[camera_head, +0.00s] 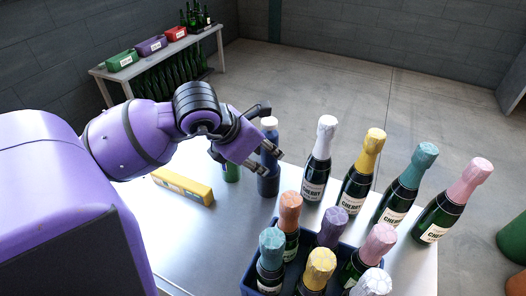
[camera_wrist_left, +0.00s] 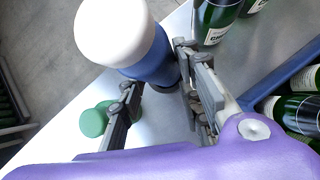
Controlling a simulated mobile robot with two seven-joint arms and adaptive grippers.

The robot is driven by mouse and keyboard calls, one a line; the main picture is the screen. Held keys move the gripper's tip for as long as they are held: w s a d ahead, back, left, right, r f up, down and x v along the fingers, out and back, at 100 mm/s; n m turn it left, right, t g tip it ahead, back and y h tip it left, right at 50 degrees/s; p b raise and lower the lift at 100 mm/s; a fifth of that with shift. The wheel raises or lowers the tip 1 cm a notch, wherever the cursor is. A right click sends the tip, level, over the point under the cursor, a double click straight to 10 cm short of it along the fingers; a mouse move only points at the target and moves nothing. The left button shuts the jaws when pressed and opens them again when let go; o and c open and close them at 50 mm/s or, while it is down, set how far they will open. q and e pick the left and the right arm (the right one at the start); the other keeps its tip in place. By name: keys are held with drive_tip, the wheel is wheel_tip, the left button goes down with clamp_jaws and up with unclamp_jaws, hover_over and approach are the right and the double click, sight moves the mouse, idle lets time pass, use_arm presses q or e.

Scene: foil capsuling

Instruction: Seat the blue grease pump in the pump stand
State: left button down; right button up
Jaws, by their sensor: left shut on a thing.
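The blue grease pump (camera_head: 269,158) has a white cap and stands roughly upright near the far edge of the table. In the left wrist view the pump (camera_wrist_left: 150,62) fills the space between the fingers, its white cap toward the camera. My left gripper (camera_head: 270,136) is shut on the pump's body from the left. The pump's lower end (camera_head: 268,185) is at or just above the table; I cannot tell which. I cannot pick out the pump stand for sure. My right gripper is not in view.
A green-capped container (camera_wrist_left: 93,122) stands close beside the left gripper. A yellow box (camera_head: 183,187) lies on the table to the left. Several foiled bottles (camera_head: 357,168) stand to the right, and a blue crate (camera_head: 250,272) of bottles is in front. A side table (camera_head: 160,58) stands far back.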

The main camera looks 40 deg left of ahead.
use_arm(q)
drive_tip(key=shift+f+b, duration=0.3)
drive_tip(key=shift+f, duration=0.25)
drive_tip(key=shift+f+b, duration=0.45)
drive_tip(key=shift+f, duration=0.2)
